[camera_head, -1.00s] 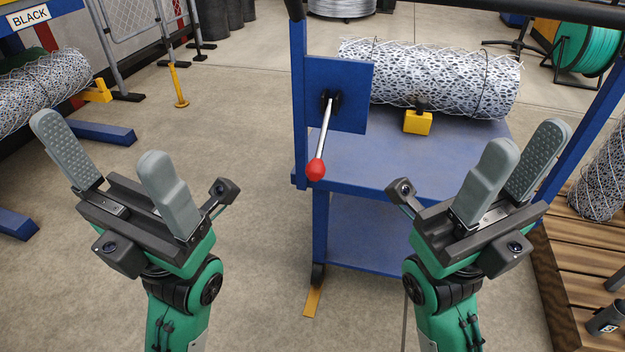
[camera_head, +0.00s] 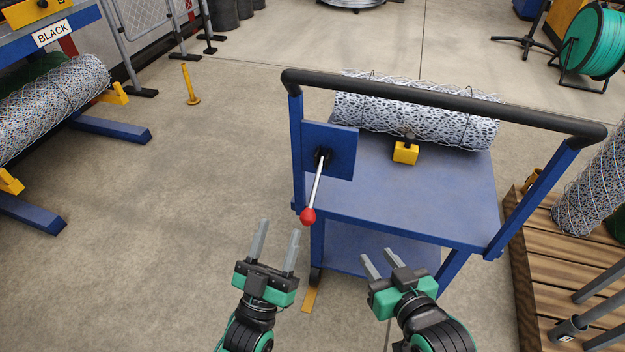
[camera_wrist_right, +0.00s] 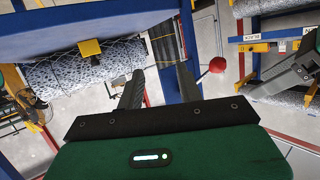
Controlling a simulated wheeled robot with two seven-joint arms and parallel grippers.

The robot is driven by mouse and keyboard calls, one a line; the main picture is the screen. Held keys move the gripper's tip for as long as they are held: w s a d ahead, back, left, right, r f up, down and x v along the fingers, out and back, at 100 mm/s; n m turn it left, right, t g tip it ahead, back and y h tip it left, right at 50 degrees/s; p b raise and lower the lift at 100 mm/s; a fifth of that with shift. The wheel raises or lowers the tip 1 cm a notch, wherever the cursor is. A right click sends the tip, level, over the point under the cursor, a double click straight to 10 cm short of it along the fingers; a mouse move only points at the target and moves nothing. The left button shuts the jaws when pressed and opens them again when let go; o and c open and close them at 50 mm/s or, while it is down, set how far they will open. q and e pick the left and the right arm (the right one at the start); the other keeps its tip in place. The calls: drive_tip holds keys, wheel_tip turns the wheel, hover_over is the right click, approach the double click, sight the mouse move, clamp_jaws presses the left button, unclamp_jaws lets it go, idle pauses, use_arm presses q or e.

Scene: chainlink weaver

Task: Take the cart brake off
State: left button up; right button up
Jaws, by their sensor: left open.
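The blue cart (camera_head: 420,197) stands in the middle of the head view with a black push handle (camera_head: 440,103). The brake lever (camera_head: 317,186) is a silver rod on a blue plate (camera_head: 341,160) at the cart's left post. It slants down to a red knob (camera_head: 308,216), which also shows in the right wrist view (camera_wrist_right: 217,65). My left gripper (camera_head: 277,240) is open and empty, just below and left of the knob, not visibly touching it. My right gripper (camera_head: 382,262) is open and empty, in front of the cart and right of the knob.
A mesh roll (camera_head: 418,117) and a yellow block (camera_head: 405,153) sit on the cart's top. A wooden pallet (camera_head: 550,262) with another mesh roll stands at right. A blue rack (camera_head: 110,130) stands at left.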

sight(308, 214)
use_arm(q)
wheel_tip(308, 214, down, 7)
drive_tip(key=s+d+g+y+p, duration=0.1)
drive_tip(key=s+d+g+p, duration=0.1)
drive_tip(key=s+g+p, duration=0.1)
drive_tip(key=shift+n, duration=0.3)
drive_tip(key=x, duration=1.3)
drive_tip(key=shift+w+a+r, duration=0.1)
drive_tip(key=shift+w+r, duration=0.05)
drive_tip(key=shift+w, duration=0.15)
use_arm(e)
drive_tip(key=s+d+f+g+h, duration=0.1)
drive_tip(key=s+d+f+g, duration=0.1)
drive_tip(key=s+f+g, duration=0.3)
drive_tip(key=s+f, duration=0.2)
drive_tip(key=s, duration=0.1)
drive_tip(key=shift+s, duration=0.25)
use_arm(q)
clamp_jaws()
use_arm(e)
drive_tip(key=shift+g, duration=0.3)
